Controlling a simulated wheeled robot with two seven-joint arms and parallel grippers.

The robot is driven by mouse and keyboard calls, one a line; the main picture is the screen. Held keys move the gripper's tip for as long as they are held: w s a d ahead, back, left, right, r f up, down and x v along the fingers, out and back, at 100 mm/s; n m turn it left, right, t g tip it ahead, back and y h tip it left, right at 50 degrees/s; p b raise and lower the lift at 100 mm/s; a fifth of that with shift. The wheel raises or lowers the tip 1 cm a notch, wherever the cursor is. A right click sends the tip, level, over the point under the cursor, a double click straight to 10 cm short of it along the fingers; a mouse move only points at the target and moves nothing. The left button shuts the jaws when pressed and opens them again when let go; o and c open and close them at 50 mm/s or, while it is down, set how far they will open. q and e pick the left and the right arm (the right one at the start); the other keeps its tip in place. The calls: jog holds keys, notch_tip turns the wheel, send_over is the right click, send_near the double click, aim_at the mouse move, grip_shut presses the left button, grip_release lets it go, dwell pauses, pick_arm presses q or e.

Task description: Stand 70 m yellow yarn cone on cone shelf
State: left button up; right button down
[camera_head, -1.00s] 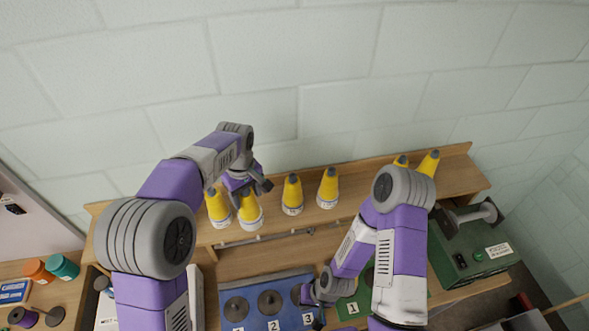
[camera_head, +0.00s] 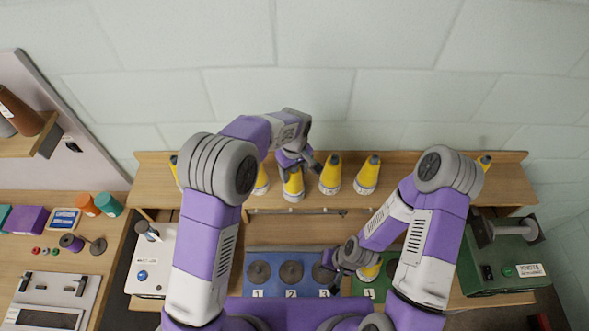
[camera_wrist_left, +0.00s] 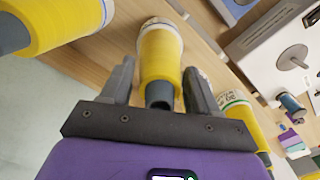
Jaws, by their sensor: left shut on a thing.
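My left gripper (camera_head: 297,162) is shut on a yellow yarn cone (camera_head: 293,186), at its narrow dark-tipped top. The cone is upright at the front edge of the wooden cone shelf (camera_head: 410,163), a little forward of its neighbours. I cannot tell whether its base rests on the shelf. In the left wrist view the held cone (camera_wrist_left: 160,55) is between the two fingers, its label unreadable. Other yellow cones (camera_head: 331,174) stand on the shelf on both sides. My right gripper (camera_head: 337,268) is low over the table, partly hidden by its arm; its jaws are unclear.
A blue mat (camera_head: 275,290) with numbered dark discs lies below the shelf. A green mat (camera_head: 362,288) beside it bears a yellow cone (camera_head: 369,271), partly hidden by my right arm. A green machine (camera_head: 512,262) stands right, a white box (camera_head: 152,260) left. Neighbouring shelf cones are close.

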pick_arm(q)
jog(key=shift+f, duration=0.2)
jog(key=o, duration=0.9)
jog(key=shift+r, duration=0.1)
jog(key=shift+r, duration=0.1)
notch_tip(320, 180, up, 12)
jog(key=shift+r+b, duration=0.1)
jog(key=shift+b, duration=0.65)
